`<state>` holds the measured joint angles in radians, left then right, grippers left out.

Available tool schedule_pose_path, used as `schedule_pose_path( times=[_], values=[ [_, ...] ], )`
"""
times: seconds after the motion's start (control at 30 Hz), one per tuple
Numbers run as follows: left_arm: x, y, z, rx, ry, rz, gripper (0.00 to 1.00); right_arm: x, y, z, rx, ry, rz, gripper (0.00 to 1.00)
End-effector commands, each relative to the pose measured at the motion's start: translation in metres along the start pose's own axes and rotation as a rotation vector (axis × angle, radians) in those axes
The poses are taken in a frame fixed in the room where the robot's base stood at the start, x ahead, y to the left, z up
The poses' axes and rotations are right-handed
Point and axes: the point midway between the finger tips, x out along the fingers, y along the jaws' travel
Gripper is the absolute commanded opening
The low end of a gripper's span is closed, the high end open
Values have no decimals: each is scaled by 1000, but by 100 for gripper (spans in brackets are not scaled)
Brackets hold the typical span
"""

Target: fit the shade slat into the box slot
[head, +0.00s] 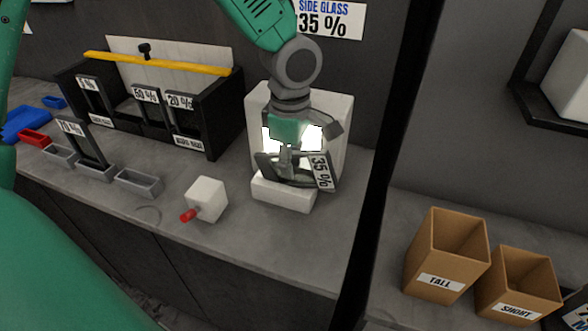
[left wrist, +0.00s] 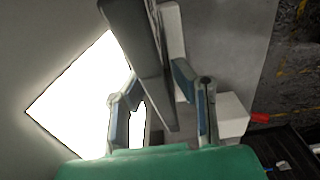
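The shade slat (head: 322,172) is dark with a white "35 %" label and sits in my left gripper (head: 290,160), tilted, in front of the lit white panel. In the left wrist view the slat (left wrist: 150,60) runs between the two fingers of my left gripper (left wrist: 158,95), which look closed on it. The dark slotted box (head: 225,115) stands to the left, with labelled slats standing in it. A white block (head: 283,194) lies just under the held slat; I cannot tell whether they touch. My right gripper is not in view.
A white cube with a red knob (head: 207,197) stands left of the block. Small grey trays (head: 138,182) and a "70 %" slat (head: 80,140) are further left. A yellow bar (head: 160,63) lies over the box. A dark post (head: 375,180) and cardboard bins (head: 447,255) are right.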

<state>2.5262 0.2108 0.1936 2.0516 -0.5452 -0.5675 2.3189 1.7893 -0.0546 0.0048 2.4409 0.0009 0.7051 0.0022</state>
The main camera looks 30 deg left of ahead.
Motion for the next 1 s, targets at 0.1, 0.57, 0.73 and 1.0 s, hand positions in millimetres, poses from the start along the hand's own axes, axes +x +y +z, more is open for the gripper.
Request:
schedule_pose_path(
  times=[0.1,0.57,0.73,1.0],
  values=[
    [13,-1,1,1,0,0,22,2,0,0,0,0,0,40],
    [15,0,0,0,0,2,0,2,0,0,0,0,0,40],
    [15,0,0,0,1,2,0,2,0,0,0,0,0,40],
    [2,0,-1,-1,2,4,0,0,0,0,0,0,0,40]
  ],
)
